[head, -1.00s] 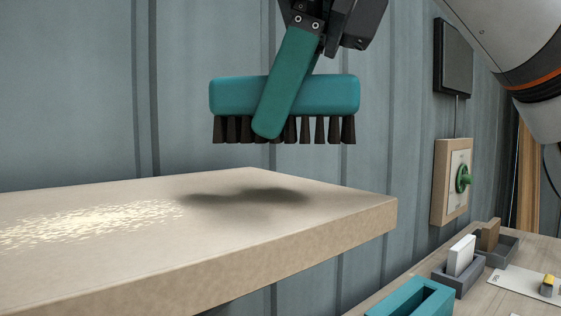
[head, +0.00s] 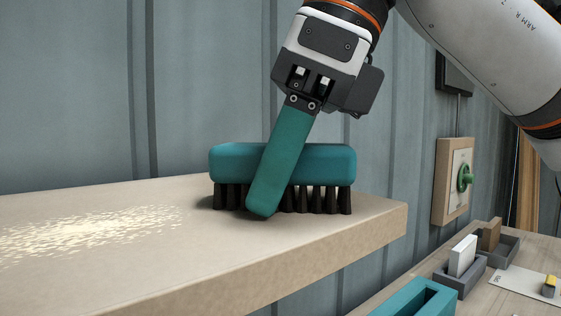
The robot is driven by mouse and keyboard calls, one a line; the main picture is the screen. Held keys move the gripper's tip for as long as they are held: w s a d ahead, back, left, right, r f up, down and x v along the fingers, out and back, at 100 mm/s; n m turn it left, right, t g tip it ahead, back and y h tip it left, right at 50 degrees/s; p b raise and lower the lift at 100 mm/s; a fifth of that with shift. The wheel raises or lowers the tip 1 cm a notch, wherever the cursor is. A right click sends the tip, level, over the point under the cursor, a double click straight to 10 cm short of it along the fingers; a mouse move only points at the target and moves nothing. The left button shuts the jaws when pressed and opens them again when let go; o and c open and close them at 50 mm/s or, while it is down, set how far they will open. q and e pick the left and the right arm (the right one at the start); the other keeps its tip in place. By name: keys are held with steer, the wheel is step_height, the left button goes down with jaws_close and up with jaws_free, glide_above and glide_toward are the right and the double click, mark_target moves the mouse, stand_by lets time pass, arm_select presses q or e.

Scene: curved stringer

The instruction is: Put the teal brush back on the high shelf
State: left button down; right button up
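The teal brush (head: 335,163) stands upright on the high shelf (head: 350,250), near its right end. Its dark bristles rest on the shelf top. My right gripper (head: 263,208) reaches down over the brush from above, slightly tilted. The other finger is hidden behind the brush. The near finger looks slightly off the brush body, so the gripper appears open around it. My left gripper is not in view.
A pale speckled patch (head: 85,235) lies on the shelf left of the brush. Below right, a bench holds a teal open box (head: 420,300) and grey holders (head: 462,278). A wall panel with a green knob (head: 465,178) hangs behind. The shelf's left part is otherwise clear.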

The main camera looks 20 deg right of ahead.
steer(key=shift+s, duration=0.15)
steer(key=shift+r, duration=0.1)
steer(key=shift+r, duration=0.15)
steer(key=v, duration=1)
steer(key=shift+a, duration=0.1)
steer(key=shift+s+d+r, duration=0.1)
steer(key=shift+d+r, duration=0.15)
steer(key=shift+r, duration=0.25)
steer(key=shift+d+r, duration=0.1)
steer(key=shift+r, duration=0.25)
steer(key=shift+d, duration=0.1)
